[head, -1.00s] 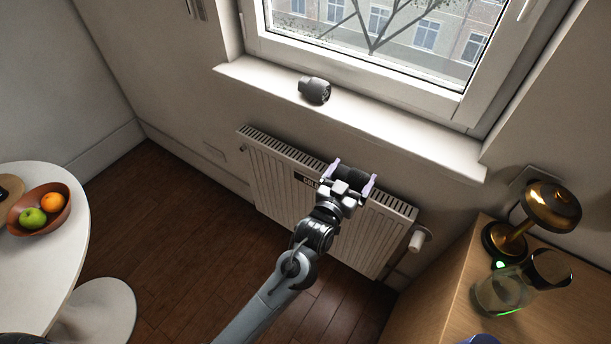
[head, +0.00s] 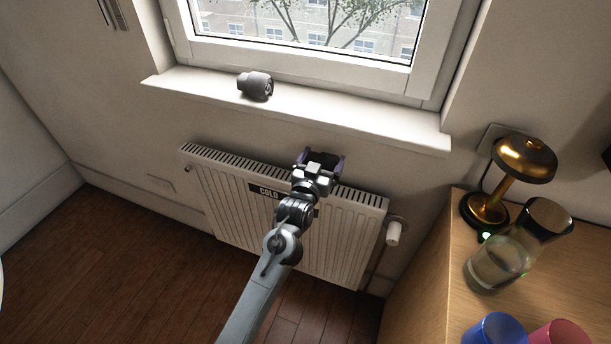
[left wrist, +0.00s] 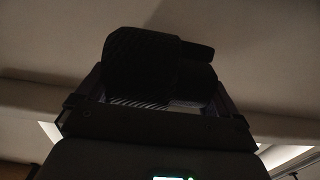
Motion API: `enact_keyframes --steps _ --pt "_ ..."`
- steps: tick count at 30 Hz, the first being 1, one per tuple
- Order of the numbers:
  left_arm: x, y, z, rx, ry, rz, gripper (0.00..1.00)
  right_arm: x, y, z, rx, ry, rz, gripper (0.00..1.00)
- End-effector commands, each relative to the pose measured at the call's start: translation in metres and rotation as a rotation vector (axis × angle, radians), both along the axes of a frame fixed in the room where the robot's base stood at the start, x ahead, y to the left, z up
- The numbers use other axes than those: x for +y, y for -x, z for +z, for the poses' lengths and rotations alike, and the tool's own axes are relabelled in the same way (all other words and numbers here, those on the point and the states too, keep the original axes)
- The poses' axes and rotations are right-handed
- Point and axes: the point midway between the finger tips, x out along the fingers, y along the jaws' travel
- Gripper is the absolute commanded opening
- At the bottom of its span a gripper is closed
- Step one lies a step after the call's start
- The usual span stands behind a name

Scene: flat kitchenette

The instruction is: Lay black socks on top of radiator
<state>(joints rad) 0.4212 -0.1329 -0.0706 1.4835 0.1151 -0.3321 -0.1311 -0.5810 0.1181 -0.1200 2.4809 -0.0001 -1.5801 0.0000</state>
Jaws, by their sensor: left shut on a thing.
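The black socks (left wrist: 150,65) are a dark rolled bundle between the fingers of my left gripper in the left wrist view. In the head view the bundle (head: 321,156) is small and partly hidden by the gripper. My left gripper (head: 320,160) is shut on it, at the top edge of the radiator, right of its middle. I cannot tell whether the bundle touches the radiator. The white radiator (head: 225,195) hangs on the wall below the window, with a slotted top and a dark sign reading "COLD". My right gripper is not in view.
A grey rolled bundle (head: 255,86) lies on the white windowsill (head: 350,120) above the radiator. At right, a wooden counter (head: 440,270) holds a brass lamp (head: 510,175), a glass jug (head: 500,262), and blue and red cups. The radiator's top left part is clear.

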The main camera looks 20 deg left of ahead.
Motion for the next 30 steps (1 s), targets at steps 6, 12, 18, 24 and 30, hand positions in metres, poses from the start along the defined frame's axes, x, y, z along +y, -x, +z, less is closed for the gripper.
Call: enact_keyframes --steps 6,12,18,24,30 --pt "0.034 -0.009 -0.023 0.000 -0.001 0.001 0.65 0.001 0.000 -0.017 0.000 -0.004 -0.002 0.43" --pt "0.044 -0.012 -0.027 -0.001 0.001 0.000 0.65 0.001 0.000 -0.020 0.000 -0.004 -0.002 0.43" --pt "0.045 -0.012 -0.043 0.000 0.001 -0.001 0.65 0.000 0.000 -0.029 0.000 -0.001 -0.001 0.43" --pt "0.045 -0.012 -0.067 0.000 0.001 -0.001 0.65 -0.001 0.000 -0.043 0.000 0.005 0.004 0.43" --pt "0.045 -0.012 -0.067 -0.001 0.001 -0.001 0.65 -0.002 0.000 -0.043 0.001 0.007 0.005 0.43"
